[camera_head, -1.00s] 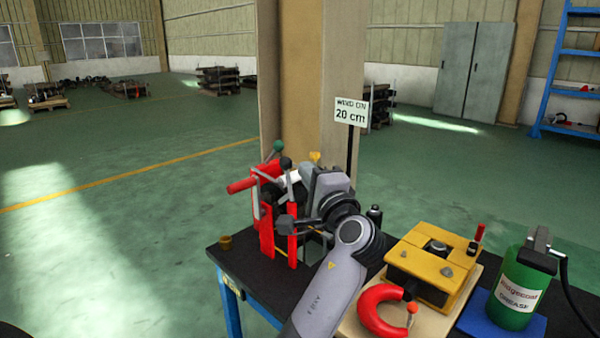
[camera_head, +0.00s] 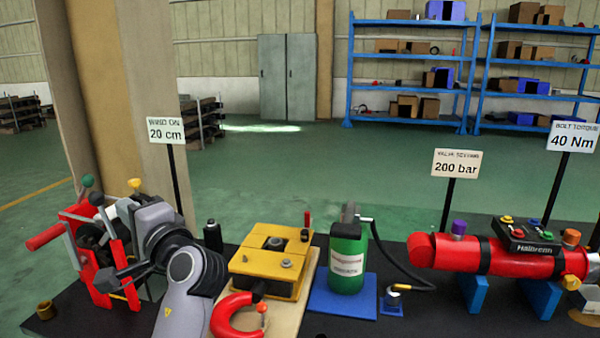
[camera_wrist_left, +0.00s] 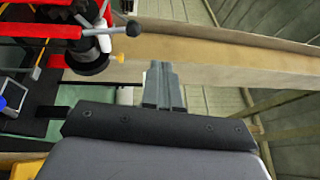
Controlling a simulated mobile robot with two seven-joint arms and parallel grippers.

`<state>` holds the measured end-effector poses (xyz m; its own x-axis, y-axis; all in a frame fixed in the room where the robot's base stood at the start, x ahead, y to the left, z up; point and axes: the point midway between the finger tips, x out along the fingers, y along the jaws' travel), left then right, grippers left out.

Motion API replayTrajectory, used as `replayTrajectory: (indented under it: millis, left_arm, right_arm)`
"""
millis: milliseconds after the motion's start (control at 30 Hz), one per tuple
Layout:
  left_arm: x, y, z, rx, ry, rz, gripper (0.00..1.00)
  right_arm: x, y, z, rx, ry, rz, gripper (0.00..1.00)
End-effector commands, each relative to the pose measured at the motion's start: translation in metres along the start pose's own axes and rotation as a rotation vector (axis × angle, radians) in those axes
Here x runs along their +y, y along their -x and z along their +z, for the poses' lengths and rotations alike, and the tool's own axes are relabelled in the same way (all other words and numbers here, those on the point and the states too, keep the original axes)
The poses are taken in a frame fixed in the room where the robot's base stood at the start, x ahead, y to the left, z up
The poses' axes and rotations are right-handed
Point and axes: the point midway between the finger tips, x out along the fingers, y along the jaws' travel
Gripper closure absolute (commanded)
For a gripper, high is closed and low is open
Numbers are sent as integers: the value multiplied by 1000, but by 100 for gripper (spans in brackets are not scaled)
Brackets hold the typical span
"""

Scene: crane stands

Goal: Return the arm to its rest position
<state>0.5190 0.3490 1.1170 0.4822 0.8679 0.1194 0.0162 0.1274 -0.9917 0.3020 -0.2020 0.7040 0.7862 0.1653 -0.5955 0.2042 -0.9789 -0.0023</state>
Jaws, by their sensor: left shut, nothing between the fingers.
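My left arm rises from the bottom of the head view, its grey link ending in a black joint beside the red winch (camera_head: 92,250). My left gripper (camera_head: 105,282) reaches toward the front of the winch and is small and partly covered by the wrist. In the left wrist view the two grey fingers (camera_wrist_left: 165,85) are together with nothing between them. The winch's red frame and black-knobbed lever (camera_wrist_left: 110,30) show at the upper left there. I cannot tell from these views whether the fingers touch the winch. My right gripper is in neither view.
On the black table are a yellow block (camera_head: 270,262), a red shackle (camera_head: 236,316), a green grease can (camera_head: 347,258) with a hose, and a red cylinder (camera_head: 470,255). Signs stand on posts behind. A beige pillar (camera_head: 115,100) rises behind the winch.

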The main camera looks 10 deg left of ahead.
Motion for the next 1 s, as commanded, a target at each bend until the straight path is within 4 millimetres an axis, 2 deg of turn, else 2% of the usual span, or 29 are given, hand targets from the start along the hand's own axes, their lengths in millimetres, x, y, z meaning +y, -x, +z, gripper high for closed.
replayTrajectory:
  millis: [133, 267, 400, 467, 600, 700, 800, 1000]
  left_arm:
    - [54, 8, 10, 54, 75, 135, 100]
    - [123, 28, 26, 114, 189, 341, 100]
    - [188, 63, 49, 149, 306, 583, 100]
    - [212, 82, 60, 155, 350, 691, 100]
    - [258, 132, 90, 144, 436, 949, 100]
    - [280, 171, 113, 116, 480, 1129, 100]
    - [292, 208, 135, 77, 508, 1291, 100]
    - [299, 277, 178, -22, 527, 1580, 100]
  right_arm:
    - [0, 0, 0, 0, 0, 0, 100]
    - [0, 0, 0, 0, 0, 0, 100]
    - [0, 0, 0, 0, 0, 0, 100]
    - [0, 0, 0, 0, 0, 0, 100]
    - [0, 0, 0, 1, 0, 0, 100]
    - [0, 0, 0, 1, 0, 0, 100]
    - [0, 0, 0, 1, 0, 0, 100]
    - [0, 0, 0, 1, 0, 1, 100]
